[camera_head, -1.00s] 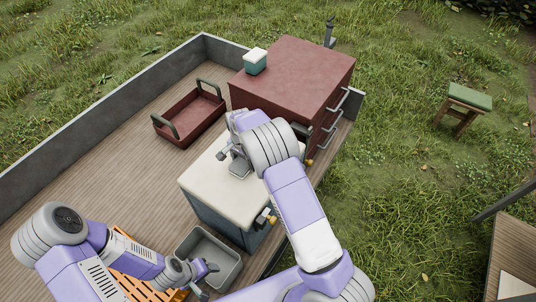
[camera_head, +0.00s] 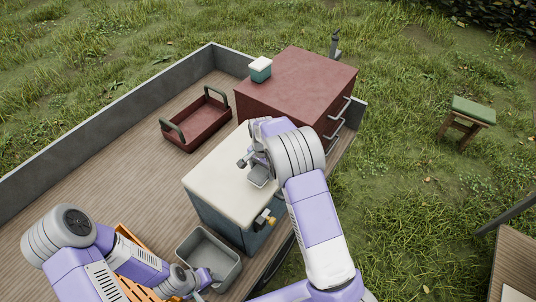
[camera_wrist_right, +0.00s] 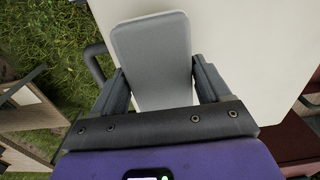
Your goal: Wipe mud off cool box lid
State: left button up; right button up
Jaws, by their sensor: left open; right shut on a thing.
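The cool box (camera_head: 222,222) is blue-grey with a cream-white lid (camera_head: 212,186), and stands on the wooden trailer bed. My right gripper (camera_head: 258,166) is over the right part of the lid, shut on a flat grey pad (camera_head: 260,179). In the right wrist view, the pad (camera_wrist_right: 152,50) sits between the two fingers and lies over the lid (camera_wrist_right: 240,50); I cannot tell how firmly it touches. The visible lid looks plain, and the part under the pad and arm is hidden. My left gripper (camera_head: 207,281) is open and empty at the grey tub, away from the lid.
The grey tub (camera_head: 233,258) stands in front of the cool box, beside an orange crate (camera_head: 135,288). A red handled tray (camera_head: 200,122) is behind left. A green stool (camera_head: 473,110) stands on the grass.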

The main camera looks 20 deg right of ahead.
jog(key=shift+w+r+p, duration=0.15)
jog(key=shift+r+p, duration=0.35)
jog(key=shift+r, duration=0.25)
jog(key=shift+r+p, duration=1.4)
jog(key=shift+r, duration=0.65)
jog(key=shift+f, duration=0.1)
